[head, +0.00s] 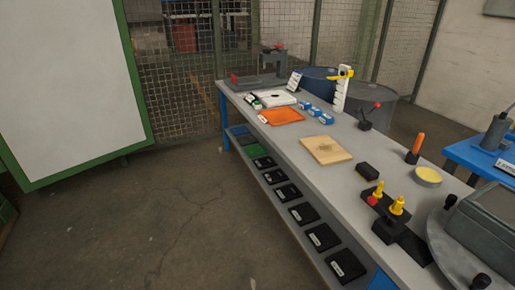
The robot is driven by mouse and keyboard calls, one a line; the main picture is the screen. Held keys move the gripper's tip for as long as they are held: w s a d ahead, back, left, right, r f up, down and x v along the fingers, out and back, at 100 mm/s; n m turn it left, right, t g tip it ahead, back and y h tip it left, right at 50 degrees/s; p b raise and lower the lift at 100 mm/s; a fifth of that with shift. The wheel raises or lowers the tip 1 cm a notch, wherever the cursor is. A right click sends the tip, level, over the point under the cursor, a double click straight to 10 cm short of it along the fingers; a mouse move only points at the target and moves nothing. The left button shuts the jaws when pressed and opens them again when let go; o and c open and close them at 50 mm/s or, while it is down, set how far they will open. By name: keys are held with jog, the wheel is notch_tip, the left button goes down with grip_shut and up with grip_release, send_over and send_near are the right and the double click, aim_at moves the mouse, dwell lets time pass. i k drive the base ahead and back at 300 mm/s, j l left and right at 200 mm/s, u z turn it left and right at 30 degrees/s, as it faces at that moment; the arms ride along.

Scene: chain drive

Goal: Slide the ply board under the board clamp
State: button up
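The ply board (326,150) is a light wooden square with a darker patch in its middle. It lies flat on the grey workbench (310,182), near the middle of its length. Behind it and to the right is a small dark fixture with a red-knobbed lever (367,117), apart from the board. A white upright post with a yellow arm (342,88) stands farther back. I cannot tell for certain which fixture is the board clamp. My gripper is not in view.
A black block (367,172), an orange-handled tool (415,148) and a yellow-topped round tin (428,177) are right of the board. A dark fixture with yellow knobs (390,212) is nearer. An orange tray (281,117) and blue blocks (314,111) lie behind. The floor left is clear.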

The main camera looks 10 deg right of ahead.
aim_at(323, 148)
jog(key=i+j+z, duration=0.1)
jog(key=i+z, duration=0.25)
jog(key=i+j+z, duration=0.15)
jog(key=z, duration=0.2)
jog(key=i+j, duration=0.25)
jog(key=j, duration=0.15)
jog(key=i+j, duration=0.2)
jog(key=j, duration=0.2)
jog(key=i+j, duration=0.25)
jog(key=j, duration=0.15)
jog(key=i+j, duration=0.2)
jog(key=j, duration=0.2)
jog(key=i+j, duration=0.25)
jog(key=j, duration=0.15)
jog(key=i+j, duration=0.2)
jog(key=j, duration=0.2)
jog(key=i+j+z, duration=0.1)
jog(key=z, duration=0.35)
jog(key=j+z, duration=0.1)
jog(key=z, duration=0.3)
jog(key=i+j+z, duration=0.1)
jog(key=z, duration=0.35)
jog(key=i+l, duration=0.15)
jog(key=i, duration=0.25)
